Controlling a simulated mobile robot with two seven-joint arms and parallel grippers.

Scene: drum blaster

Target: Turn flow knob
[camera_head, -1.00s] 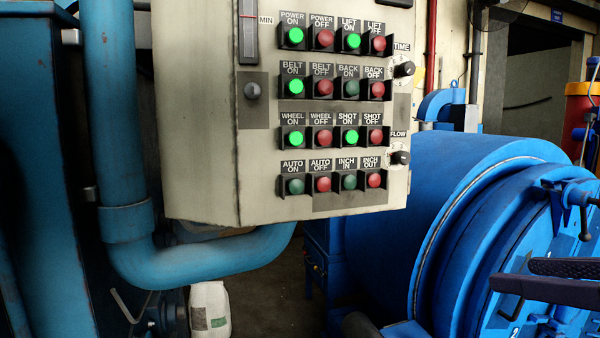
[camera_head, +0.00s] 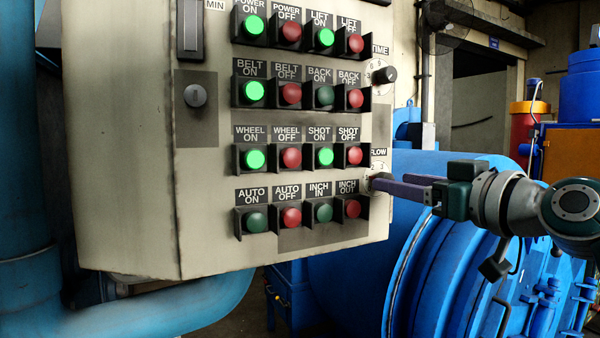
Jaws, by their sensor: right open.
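The control panel (camera_head: 150,150) fills the left and middle of the view. The FLOW label (camera_head: 379,152) and part of the numbered dial (camera_head: 377,166) show at its right edge, below the TIME knob (camera_head: 384,75). The flow knob itself is mostly or fully hidden by my right gripper (camera_head: 378,183). That gripper comes in from the right, with its purple-grey fingers pointing left and their tips at the dial. The jaws are open. I cannot tell whether the fingers touch the knob. My left gripper is not in view.
Rows of lit green and red buttons, such as the red SHOT OFF button (camera_head: 354,155) and INCH OUT button (camera_head: 352,208), sit close left of the fingertips. The blue drum (camera_head: 350,285) lies below and behind my right arm. A blue pipe (camera_head: 160,310) runs below the panel.

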